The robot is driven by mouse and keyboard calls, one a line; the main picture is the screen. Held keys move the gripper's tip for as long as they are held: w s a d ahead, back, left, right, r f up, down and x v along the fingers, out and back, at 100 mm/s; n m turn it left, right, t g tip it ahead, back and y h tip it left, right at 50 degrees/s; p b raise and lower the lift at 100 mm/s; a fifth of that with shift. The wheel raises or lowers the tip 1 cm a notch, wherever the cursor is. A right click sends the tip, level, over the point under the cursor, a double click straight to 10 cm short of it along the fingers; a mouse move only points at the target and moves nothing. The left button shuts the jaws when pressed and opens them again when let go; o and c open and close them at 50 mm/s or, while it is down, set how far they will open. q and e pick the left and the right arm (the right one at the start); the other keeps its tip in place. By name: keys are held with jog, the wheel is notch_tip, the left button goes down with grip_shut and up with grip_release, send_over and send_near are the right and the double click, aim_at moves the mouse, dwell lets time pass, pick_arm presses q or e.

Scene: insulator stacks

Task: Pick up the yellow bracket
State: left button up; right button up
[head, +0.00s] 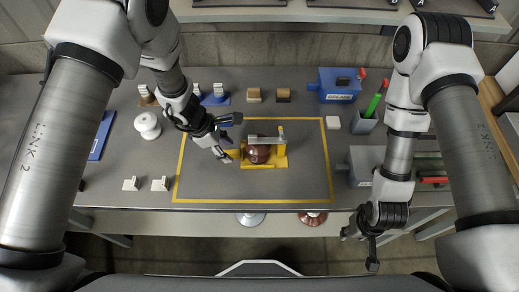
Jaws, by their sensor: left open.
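The yellow bracket (279,161) stands on the table inside the yellow outlined area. A brown rounded insulator (258,154) sits at it, and a grey bar (264,140) lies across the top. My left gripper (232,138) is open just left of the bracket, with its fingers spread towards it. It is empty, and I cannot tell whether a fingertip touches the bracket. My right gripper (358,250) is open and empty, low in front of the table's front edge at the right.
A white spool-like part (147,125) and small white blocks (160,184) lie left. Tan blocks (254,95) and a blue grease box (339,85) stand behind. A pen cup (364,122) and grey toolbox (366,165) are right. The outlined area's front is clear.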

aim_at(232, 151)
pick_arm(q)
jog(key=f, duration=0.1)
jog(key=w+f, duration=0.1)
jog(key=d+f, duration=0.1)
jog(key=shift+w, duration=0.25)
jog(key=shift+s, duration=0.1)
jog(key=shift+s+r, duration=0.15)
jog(key=shift+s, duration=0.05)
jog(key=shift+c, duration=1.3)
grip_shut()
pick_arm(e)
jog(key=shift+w+r, duration=0.3)
jog(key=shift+w, duration=0.1)
pick_arm(q)
jog(key=shift+r, duration=0.1)
